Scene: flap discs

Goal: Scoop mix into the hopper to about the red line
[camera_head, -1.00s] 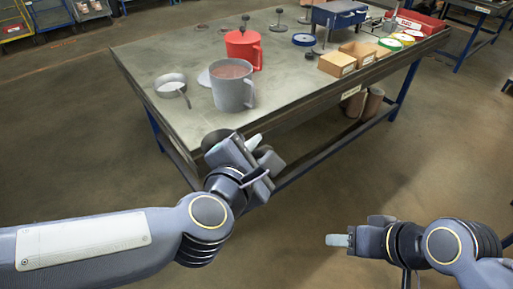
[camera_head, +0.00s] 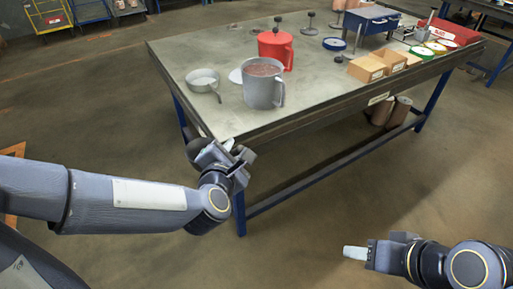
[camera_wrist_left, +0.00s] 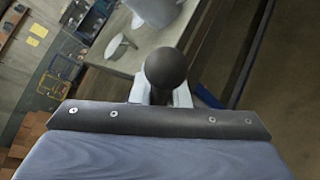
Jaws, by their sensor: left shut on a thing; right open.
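A grey mug (camera_head: 263,92) full of brownish mix stands near the table's left front. A small grey pan with a handle (camera_head: 203,82) sits to its left; its bowl looks pale inside. A red jug (camera_head: 275,47) stands behind the mug. My left gripper (camera_head: 232,150) is at the table's front left corner, apart from the mug. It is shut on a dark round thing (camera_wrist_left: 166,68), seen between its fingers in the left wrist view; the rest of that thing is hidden. My right gripper (camera_head: 357,253) is open and empty over the floor. I cannot identify the hopper or its red line.
The table (camera_head: 310,103) has bare room right of the mug. Cardboard bins (camera_head: 367,69), a blue box (camera_head: 370,20), coloured discs (camera_head: 421,52) and a red bin (camera_head: 450,33) stand at the right and back. Brown cylinders (camera_head: 399,111) are below the tabletop.

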